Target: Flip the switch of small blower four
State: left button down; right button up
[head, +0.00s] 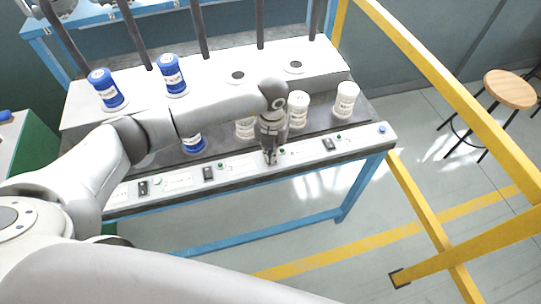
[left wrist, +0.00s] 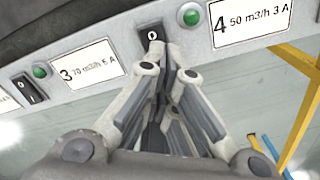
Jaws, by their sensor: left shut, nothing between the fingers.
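My left gripper (head: 270,156) is shut and empty, pointing down at the front panel strip (head: 365,138). In the left wrist view its fingertips (left wrist: 168,72) are just below a black rocker switch (left wrist: 151,38) marked 0; I cannot tell if they touch. That switch sits between the label for 3 (left wrist: 90,62) and the label for 4 (left wrist: 250,22), with a green lamp (left wrist: 190,14) on its right. Another switch (head: 328,144) is further right along the panel, right of the label for 4. The right gripper is not in view.
Blue-and-white cylinders (head: 106,89) and white cylinders (head: 346,99) stand on the bench. Further left are two more switches (head: 208,173) (head: 143,187). A yellow frame (head: 440,85) and a stool (head: 510,89) are at the right.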

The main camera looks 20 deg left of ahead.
pick_arm(q)
jog(key=shift+f+b, duration=1.05)
jog(key=shift+f, duration=0.2)
dwell(0.7)
jog(key=shift+s+r, duration=0.1)
jog(key=shift+r+p, duration=0.8)
jog(key=shift+r, duration=0.05)
jog(key=shift+r+p, duration=1.6)
jog(key=shift+r, duration=1)
